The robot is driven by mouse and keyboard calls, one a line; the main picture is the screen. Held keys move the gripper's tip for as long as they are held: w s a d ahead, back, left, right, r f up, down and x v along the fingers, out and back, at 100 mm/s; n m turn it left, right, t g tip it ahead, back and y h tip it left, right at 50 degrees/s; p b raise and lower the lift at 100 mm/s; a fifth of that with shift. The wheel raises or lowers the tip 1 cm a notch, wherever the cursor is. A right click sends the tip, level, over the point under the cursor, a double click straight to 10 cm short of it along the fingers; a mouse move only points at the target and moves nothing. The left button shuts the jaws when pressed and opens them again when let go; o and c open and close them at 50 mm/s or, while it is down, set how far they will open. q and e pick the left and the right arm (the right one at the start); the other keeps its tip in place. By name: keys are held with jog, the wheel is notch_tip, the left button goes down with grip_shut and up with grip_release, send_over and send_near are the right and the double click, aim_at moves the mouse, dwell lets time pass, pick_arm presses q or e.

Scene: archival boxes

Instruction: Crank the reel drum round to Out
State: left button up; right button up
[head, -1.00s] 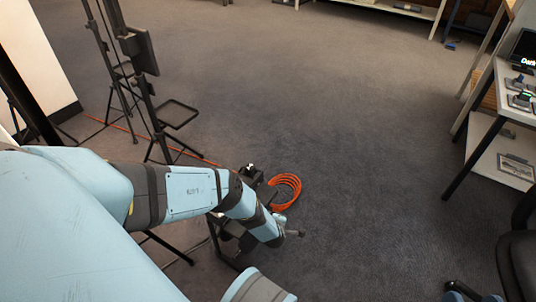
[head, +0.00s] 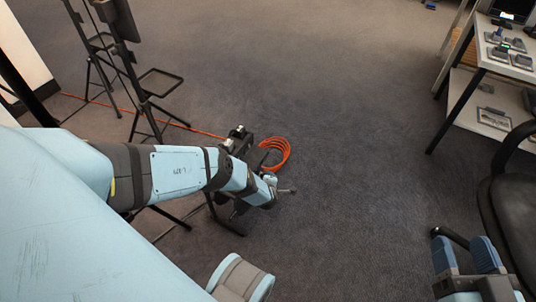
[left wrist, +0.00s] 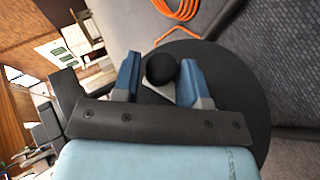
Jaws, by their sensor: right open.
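In the left wrist view a dark round disc (left wrist: 238,90), apparently the reel drum, lies beneath my left gripper (left wrist: 160,72). A round black knob (left wrist: 160,68) sits between its two blue fingers, with a thin gap seeming to show on each side. In the head view my left arm covers most of the reel and the left gripper. No Out mark can be read.
An orange cable coil (head: 275,155) lies on the carpet beside my left arm, with a line running left past black stands (head: 150,95). A desk (head: 475,60) with devices and a black chair (head: 512,200) stand at right. The middle carpet is clear.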

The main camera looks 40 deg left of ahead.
pick_arm(q)
jog(key=shift+o, duration=1.1)
pick_arm(e)
jog(key=shift+s+f, duration=0.1)
notch_tip(320, 180, up, 9)
jog(key=s+m+t+p, duration=0.2)
jog(key=m+p, duration=0.1)
jog(key=p, duration=0.8)
pick_arm(q)
jog(key=p+v, duration=0.3)
jog(key=v, duration=1.1)
pick_arm(e)
notch_tip(320, 180, down, 6)
jog(key=d+g+h, duration=0.2)
jog(key=h, duration=0.1)
